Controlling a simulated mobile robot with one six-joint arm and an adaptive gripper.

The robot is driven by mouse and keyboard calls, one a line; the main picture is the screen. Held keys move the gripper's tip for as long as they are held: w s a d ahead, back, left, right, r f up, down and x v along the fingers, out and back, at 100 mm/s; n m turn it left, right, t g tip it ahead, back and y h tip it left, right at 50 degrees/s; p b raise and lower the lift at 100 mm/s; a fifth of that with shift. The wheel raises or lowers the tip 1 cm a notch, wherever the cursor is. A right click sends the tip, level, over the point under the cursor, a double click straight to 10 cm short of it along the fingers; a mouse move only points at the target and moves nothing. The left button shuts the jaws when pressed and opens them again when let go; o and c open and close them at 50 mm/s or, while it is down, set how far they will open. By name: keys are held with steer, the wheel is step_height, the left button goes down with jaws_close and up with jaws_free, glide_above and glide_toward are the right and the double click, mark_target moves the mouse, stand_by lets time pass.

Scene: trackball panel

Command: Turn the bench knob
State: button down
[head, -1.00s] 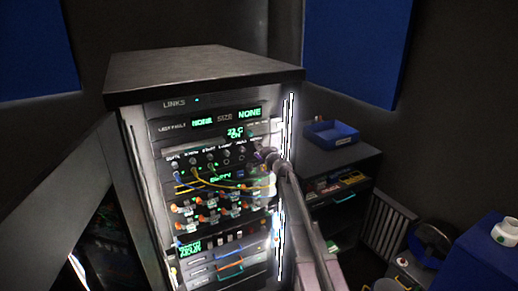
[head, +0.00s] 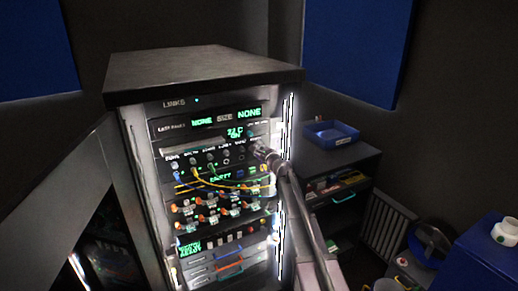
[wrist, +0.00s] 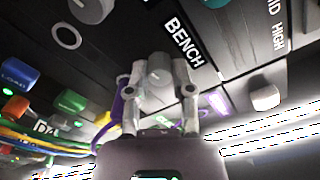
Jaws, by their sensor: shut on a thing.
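The bench knob (wrist: 159,72) is a small grey-white round knob beside the white "BENCH" label (wrist: 184,43) on the dark rack panel, in the wrist view. My gripper (wrist: 160,80) is shut on it, with one finger on each side. In the head view my gripper (head: 262,149) reaches the right part of the row of knobs on the rack (head: 140,180), and it hides the bench knob there.
Other knobs (wrist: 90,8) sit close by on the panel. Yellow and green cables (head: 225,185) hang just below. A purple cable (wrist: 117,108) runs beside my left finger. A shelf with a blue tray (head: 330,134) stands right of the rack.

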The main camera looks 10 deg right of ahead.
steer(key=shift+w+m, duration=0.1)
steer(key=shift+m, duration=1)
steer(key=shift+c, duration=2.4)
jaws_free()
steer(key=v, duration=1.2)
